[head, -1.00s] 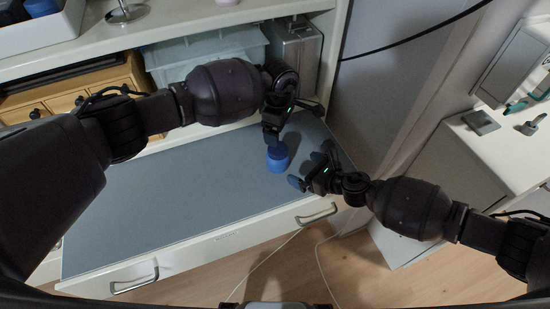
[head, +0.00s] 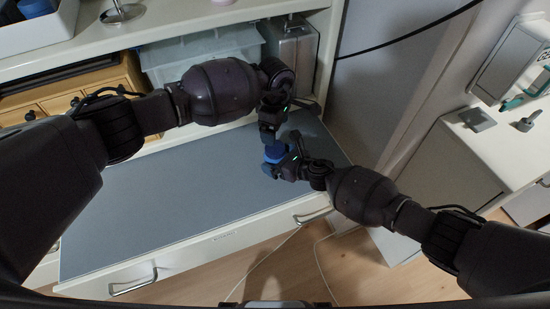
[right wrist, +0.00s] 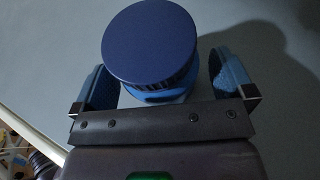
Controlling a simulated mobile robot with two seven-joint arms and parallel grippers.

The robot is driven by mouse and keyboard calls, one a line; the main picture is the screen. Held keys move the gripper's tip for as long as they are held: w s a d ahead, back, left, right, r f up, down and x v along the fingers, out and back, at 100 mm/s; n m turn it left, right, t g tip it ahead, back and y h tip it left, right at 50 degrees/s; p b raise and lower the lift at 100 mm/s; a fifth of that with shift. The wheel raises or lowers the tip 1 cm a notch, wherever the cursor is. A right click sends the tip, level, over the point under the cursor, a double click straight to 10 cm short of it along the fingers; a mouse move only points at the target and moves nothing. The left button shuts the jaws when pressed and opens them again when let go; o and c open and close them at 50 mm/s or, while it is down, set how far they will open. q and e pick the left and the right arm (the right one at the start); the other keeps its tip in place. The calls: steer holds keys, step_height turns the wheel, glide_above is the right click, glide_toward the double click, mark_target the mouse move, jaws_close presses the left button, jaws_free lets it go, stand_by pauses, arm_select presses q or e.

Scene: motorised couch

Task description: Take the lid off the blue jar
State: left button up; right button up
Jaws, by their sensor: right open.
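The blue jar (head: 275,153) stands upright on the grey pull-out surface with its lid on. In the right wrist view the dark blue lid (right wrist: 150,43) sits over a lighter blue body (right wrist: 160,96). My right gripper (head: 279,164) is open at the jar's near right side. In the right wrist view its two blue-padded fingers (right wrist: 164,82) are spread to either side of the jar, with gaps visible. My left gripper (head: 268,132) is just behind the jar in the head view. Its fingers overlap, so its opening is unclear.
The grey pull-out surface (head: 170,215) is clear to the left of the jar. Behind it, the shelf holds a wooden drawer box (head: 75,100), a translucent bin (head: 175,55) and a grey metal case (head: 292,50). A white side counter (head: 500,140) stands at right.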

mark_target(275, 157)
steer(key=shift+c, duration=0.3)
steer(key=c, duration=1.7)
arm_select(q)
steer(key=m, duration=0.4)
steer(key=shift+f, duration=0.1)
steer(key=shift+m, duration=0.3)
steer(key=shift+f, duration=3.95)
steer(key=c, duration=0.9)
steer(key=n, duration=0.6)
steer(key=shift+n, duration=0.4)
steer(key=shift+c, duration=0.2)
steer(key=o, duration=1)
